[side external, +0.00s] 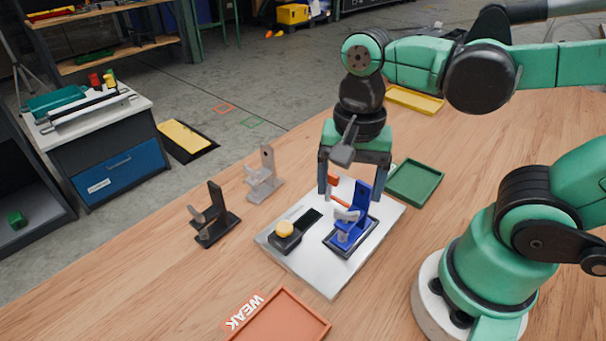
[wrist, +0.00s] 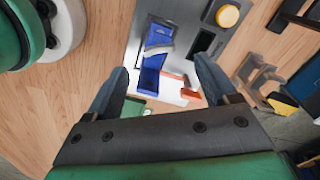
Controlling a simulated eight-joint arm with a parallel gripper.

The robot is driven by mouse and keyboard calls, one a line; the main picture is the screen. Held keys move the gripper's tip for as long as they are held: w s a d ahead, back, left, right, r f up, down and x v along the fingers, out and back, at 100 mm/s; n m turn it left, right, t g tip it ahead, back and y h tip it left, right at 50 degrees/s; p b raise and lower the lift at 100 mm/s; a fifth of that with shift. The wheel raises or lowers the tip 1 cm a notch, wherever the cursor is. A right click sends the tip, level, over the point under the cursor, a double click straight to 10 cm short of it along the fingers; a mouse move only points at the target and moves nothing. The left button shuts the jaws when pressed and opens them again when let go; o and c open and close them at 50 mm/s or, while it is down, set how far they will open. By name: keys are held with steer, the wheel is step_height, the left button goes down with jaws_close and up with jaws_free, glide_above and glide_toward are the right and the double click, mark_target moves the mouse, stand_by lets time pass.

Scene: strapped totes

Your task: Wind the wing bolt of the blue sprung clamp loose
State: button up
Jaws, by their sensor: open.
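The blue clamp (side external: 360,196) stands upright in a dark-edged recess on a light grey plate (side external: 330,279). It has a pale grey arm. It also shows in the wrist view (wrist: 151,76), between and beyond my fingers. An orange-red part (side external: 334,184) shows beside it; I cannot tell how it joins the clamp. The wing bolt is not clearly distinguishable. My gripper (side external: 352,190) points down just behind and above the clamp, fingers apart on either side, with nothing visibly held. In the wrist view, the open fingers (wrist: 160,72) frame the clamp's lower end. Contact cannot be told.
A yellow button (side external: 285,229) on a black block shares the plate. A green tray (side external: 415,182), yellow tray (side external: 413,99) and orange tray (side external: 282,322) near a "WEAK" label surround the plate. The front-left wood is clear.

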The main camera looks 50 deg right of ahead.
mark_target(347, 210)
steer(key=shift+f, duration=2.15)
jaws_close()
